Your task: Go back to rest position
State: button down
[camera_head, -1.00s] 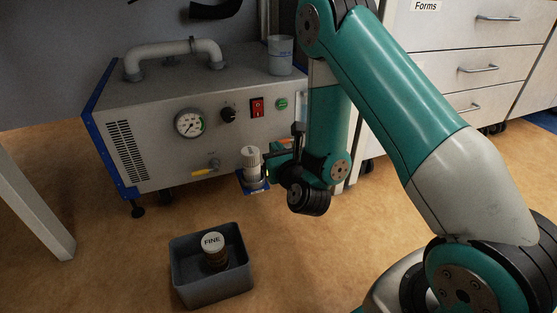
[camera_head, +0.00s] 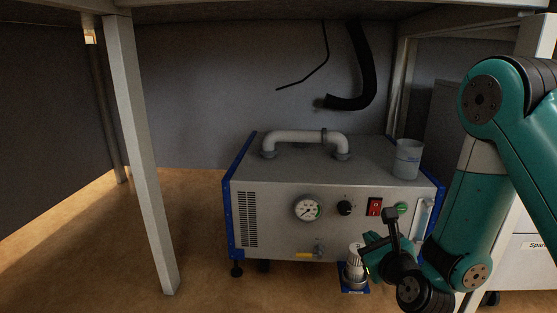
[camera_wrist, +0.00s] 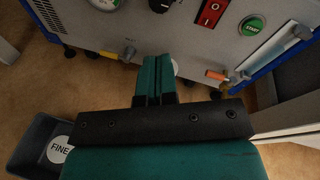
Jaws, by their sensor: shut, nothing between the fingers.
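My gripper (camera_head: 368,258) is low in front of the grey pump unit (camera_head: 270,215), right beside a white ribbed cylinder (camera_head: 353,258) on a small blue-edged base. In the head view the fingertips partly overlap this cylinder, so contact cannot be told. In the wrist view my gripper (camera_wrist: 156,62) has its two teal fingers together with nothing between them. A bit of white shows behind the fingers there. My arm is bent and reaches down from the right side of the head view.
A table leg (camera_head: 145,170) stands left, with the tabletop above. A cup (camera_head: 407,158) and a pipe handle (camera_head: 305,140) are on the unit. A black hose (camera_head: 360,80) hangs behind. The wrist view shows a grey bin (camera_wrist: 27,135) holding a "FINE" lid (camera_wrist: 60,150). Drawers stand right.

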jog(key=s+a+r+n+g+y+p, duration=0.2)
jog(key=s+a+r+n+g+p, duration=0.15)
jog(key=r+n, duration=0.4)
jog(key=s+a+r+n+g+y+p, duration=0.25)
jog(key=a+r+n+p, duration=0.2)
jog(key=r+n, duration=0.35)
jog(key=s+a+r+n+g+y+p, duration=0.2)
jog(key=s+a+r+n+g+p, duration=0.25)
jog(key=r, duration=0.45)
jog(key=s+d+r+n+g+h+p, duration=0.2)
jog(key=s+r+n+g+p, duration=0.1)
jog(key=s+r+n+p, duration=0.45)
jog(key=s+d+r+n+g+h+p, duration=0.25)
jog(key=s+r+n+p, duration=0.25)
jog(key=s+r+n, duration=0.5)
notch_tip(320, 180, up, 35)
jog(key=p, duration=3.6)
jog(key=shift+w+d+f+y, duration=0.15)
jog(key=shift+w+y, duration=0.15)
jog(key=shift+y, duration=0.1)
